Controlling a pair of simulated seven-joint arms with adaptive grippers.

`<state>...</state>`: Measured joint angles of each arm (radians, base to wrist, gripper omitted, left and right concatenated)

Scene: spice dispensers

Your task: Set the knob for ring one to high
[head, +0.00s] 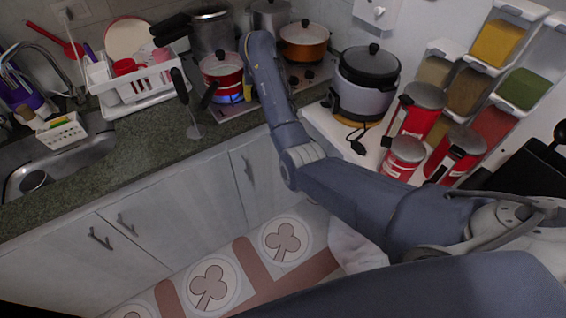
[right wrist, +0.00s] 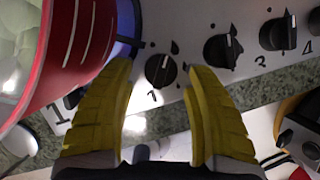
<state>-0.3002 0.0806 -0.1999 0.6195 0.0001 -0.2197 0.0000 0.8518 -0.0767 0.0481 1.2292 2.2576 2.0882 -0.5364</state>
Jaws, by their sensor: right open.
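The hob (head: 238,105) stands on the counter at the back. In the right wrist view, its ring-one knob (right wrist: 160,71) is black, with a white pointer line towards the top and a "1" below it. Small dark marks surround it. My right gripper (right wrist: 159,84) is open, its two yellow fingers at either side of the knob in the picture. I cannot tell whether they touch it. My left gripper is not in view.
A red pot (right wrist: 82,50) stands close to the left finger; it also shows in the head view (head: 222,70). Other knobs (right wrist: 222,50) line up to the right. An orange pot (head: 304,42) stands behind. A rice cooker (head: 365,90) and red canisters (head: 404,158) stand right.

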